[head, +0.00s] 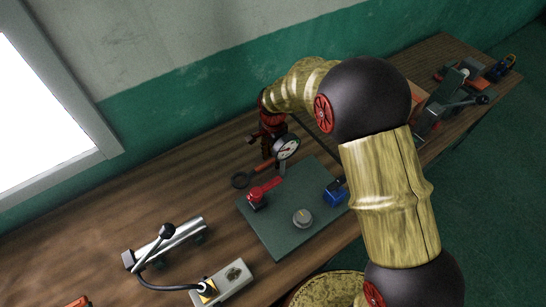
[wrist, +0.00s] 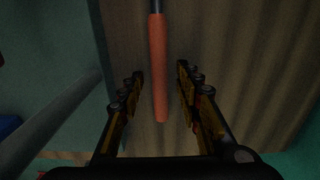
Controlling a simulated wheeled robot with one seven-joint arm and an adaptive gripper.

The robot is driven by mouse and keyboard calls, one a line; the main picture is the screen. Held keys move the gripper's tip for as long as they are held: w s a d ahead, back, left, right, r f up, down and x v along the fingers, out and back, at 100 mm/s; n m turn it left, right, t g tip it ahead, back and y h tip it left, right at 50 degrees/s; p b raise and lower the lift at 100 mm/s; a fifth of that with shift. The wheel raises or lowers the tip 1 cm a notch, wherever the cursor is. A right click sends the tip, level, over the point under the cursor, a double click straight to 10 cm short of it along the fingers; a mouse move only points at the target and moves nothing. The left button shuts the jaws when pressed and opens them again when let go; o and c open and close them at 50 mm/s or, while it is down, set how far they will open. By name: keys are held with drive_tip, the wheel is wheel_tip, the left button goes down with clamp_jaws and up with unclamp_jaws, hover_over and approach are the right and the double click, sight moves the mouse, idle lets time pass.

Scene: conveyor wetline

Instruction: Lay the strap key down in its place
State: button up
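The strap key (head: 241,180) has a dark ring and an orange-red handle. It appears to lie on the wooden bench behind the dark green plate, its ring toward the left. Its handle (wrist: 159,75) runs between my fingers in the wrist view, with a gap on both sides. My gripper (head: 266,148) is low over the bench at the handle end, partly behind the gauge. In the wrist view my gripper (wrist: 160,95) is open, one finger on each side of the handle. The key's ring is out of the wrist view. I cannot make out a marked place for it.
The dark green plate (head: 262,228) carries a dial gauge (head: 286,148), a red valve handle (head: 264,190), a grey knob (head: 302,218) and a blue part (head: 336,192). A metal roller fixture (head: 170,243) stands at front left. Bare wood (head: 120,215) lies to the left.

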drive_tip(key=shift+f, duration=0.15)
drive_tip(key=r+p, duration=0.1)
drive_tip(key=r, duration=0.3)
drive_tip(key=r+p, duration=0.1)
drive_tip(key=r, duration=0.3)
drive_tip(key=shift+s+d, duration=0.1)
drive_tip(key=shift+s, duration=0.1)
